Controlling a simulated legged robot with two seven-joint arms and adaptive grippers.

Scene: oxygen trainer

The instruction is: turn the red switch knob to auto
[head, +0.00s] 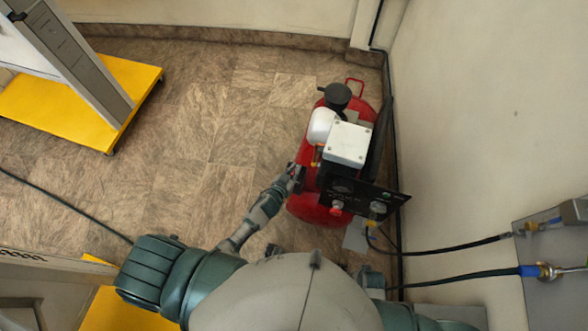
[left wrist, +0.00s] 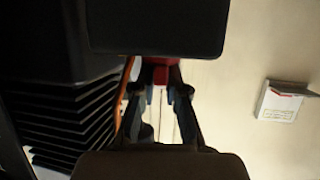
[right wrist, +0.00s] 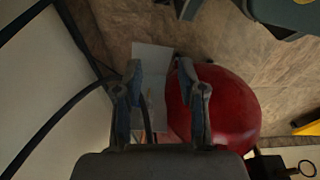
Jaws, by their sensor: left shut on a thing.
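The red compressor (head: 318,212) stands on the floor against the right wall, with a white box and a black panel on top. My left gripper (head: 297,176) reaches its left side. In the left wrist view, the fingers of my left gripper (left wrist: 160,92) are shut on the red switch knob (left wrist: 160,74), just under a black box (left wrist: 155,25). The knob's setting cannot be read, and the knob is not distinct in the head view. My right gripper (right wrist: 158,75) is open and empty beside the red tank (right wrist: 228,108); it is hidden in the head view.
The black panel (head: 362,194) with gauges juts out at the compressor's front. Hoses (head: 450,247) run to a wall fitting (head: 545,270) on the right. Yellow-based stands (head: 125,85) are on the left. The tiled floor (head: 190,130) left of the compressor is clear.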

